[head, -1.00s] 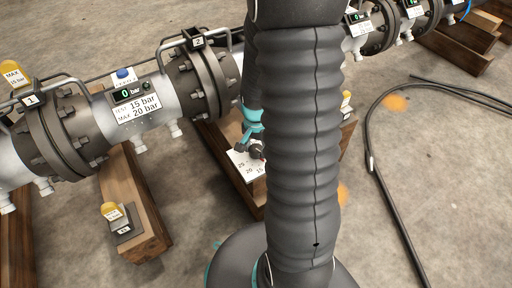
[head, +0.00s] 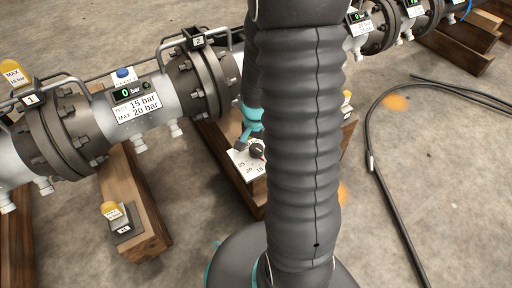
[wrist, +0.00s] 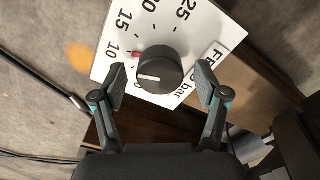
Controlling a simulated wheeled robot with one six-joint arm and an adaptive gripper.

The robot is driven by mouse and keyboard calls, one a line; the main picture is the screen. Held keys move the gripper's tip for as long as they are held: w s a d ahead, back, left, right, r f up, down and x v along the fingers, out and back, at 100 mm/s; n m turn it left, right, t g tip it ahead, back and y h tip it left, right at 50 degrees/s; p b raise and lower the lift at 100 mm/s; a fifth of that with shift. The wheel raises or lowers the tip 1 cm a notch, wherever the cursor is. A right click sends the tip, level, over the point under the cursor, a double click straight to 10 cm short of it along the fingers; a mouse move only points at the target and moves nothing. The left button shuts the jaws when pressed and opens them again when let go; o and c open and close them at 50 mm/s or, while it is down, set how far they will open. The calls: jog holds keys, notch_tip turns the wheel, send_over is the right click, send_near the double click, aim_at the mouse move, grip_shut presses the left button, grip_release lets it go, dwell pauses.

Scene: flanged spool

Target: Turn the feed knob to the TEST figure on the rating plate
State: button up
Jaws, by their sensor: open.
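The feed knob (wrist: 160,68) is black and round, on a white dial plate (wrist: 208,30) with figures 10, 15, 20 and 25 and "bar". Its white line points left, slightly below the 10. A red mark sits at the knob's edge beside the 10. My gripper (wrist: 161,78) is open, with one finger on each side of the knob and gaps showing. In the head view the knob (head: 257,150) shows beside my gripper, partly hidden by my arm. The rating plate (head: 137,108) on the pipe reads TEST 15 bar, MAX 20 bar.
A display (head: 128,94) above the rating plate reads 0 bar. Flanged pipe sections rest on wooden beams. A yellow-topped block (head: 116,216) stands on a beam at lower left. A black hose (head: 375,160) lies on the floor at right.

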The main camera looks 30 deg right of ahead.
aim_at(256, 148)
notch_tip(256, 148, up, 12)
jog(key=shift+f, duration=0.2)
dwell(0.7)
